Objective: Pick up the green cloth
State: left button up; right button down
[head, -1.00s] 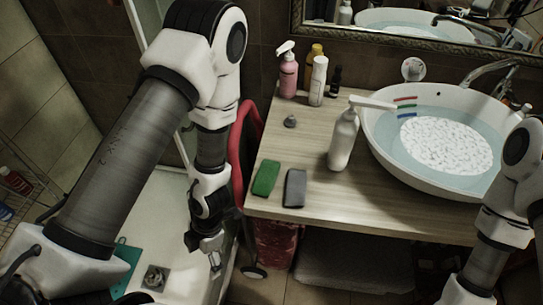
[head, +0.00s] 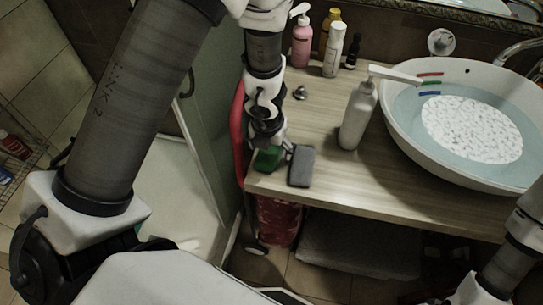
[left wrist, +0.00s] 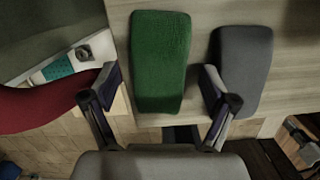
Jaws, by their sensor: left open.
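The green cloth (head: 267,158) lies on the wooden counter near its front left corner, partly hidden by my left gripper in the head view. In the left wrist view the green cloth (left wrist: 159,62) is a long folded block, its near end in front of the gap between the fingers. My left gripper (left wrist: 160,95) is open and empty, one finger on each side of that gap. In the head view my left gripper (head: 268,140) is just above the cloth. A grey cloth (head: 301,166) lies close to its right. My right gripper is not in view.
The right finger is close to the grey cloth (left wrist: 242,70). A white pump bottle (head: 357,118) stands on the counter (head: 345,170), beside a basin (head: 395,125) of water. Several bottles stand at the back. A red curved thing (head: 237,130) is left of the counter.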

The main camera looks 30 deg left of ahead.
aim_at(271, 148)
pick_arm(q)
jog(key=shift+r, duration=0.1)
jog(key=c, duration=1)
jog(key=shift+c, duration=0.2)
notch_tip(271, 148, up, 10)
jog(key=p, duration=1)
jog(key=shift+s+r, duration=0.1)
jog(key=shift+o, duration=0.6)
jog(key=shift+c, duration=1)
